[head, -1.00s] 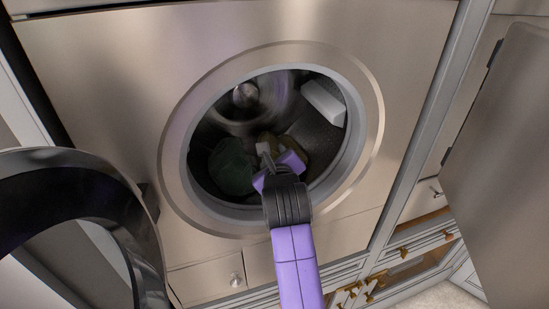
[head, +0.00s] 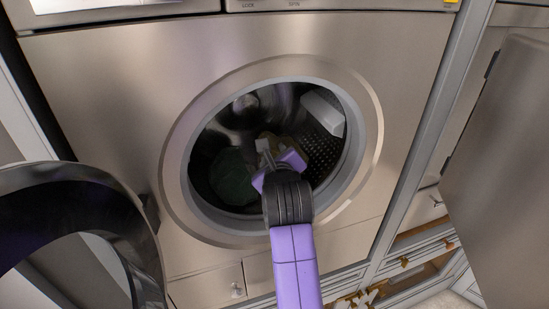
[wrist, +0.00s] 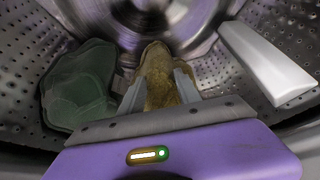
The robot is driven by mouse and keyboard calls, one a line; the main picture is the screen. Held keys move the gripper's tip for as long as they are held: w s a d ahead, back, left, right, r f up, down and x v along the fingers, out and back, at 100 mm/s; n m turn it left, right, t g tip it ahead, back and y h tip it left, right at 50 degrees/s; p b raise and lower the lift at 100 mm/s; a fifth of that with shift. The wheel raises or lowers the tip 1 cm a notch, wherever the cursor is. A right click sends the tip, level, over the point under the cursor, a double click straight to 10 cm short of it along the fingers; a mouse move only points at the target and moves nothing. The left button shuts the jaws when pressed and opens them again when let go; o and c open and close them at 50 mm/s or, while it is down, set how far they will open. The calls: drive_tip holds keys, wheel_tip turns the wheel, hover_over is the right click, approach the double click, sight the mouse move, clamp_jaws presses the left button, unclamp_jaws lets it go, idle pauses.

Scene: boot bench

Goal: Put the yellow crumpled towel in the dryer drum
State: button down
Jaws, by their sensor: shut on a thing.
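The dryer drum (head: 325,150) is open, and my arm reaches in through its round opening. My gripper (head: 266,150) is inside the drum. In the wrist view my gripper (wrist: 158,88) is shut on the yellow crumpled towel (wrist: 157,66), which looks brownish yellow and stands up between the two fingers. In the head view the towel (head: 290,143) shows only partly behind my gripper. I cannot tell whether the towel touches the drum floor.
A dark green cloth (wrist: 78,87) lies in the drum to the left of my gripper; it also shows in the head view (head: 232,178). A pale drum paddle (wrist: 265,62) is on the right. The open round door (head: 85,195) stands at left.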

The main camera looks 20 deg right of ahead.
drive_tip(key=shift+r+p, duration=0.9)
drive_tip(key=shift+r, duration=4.3)
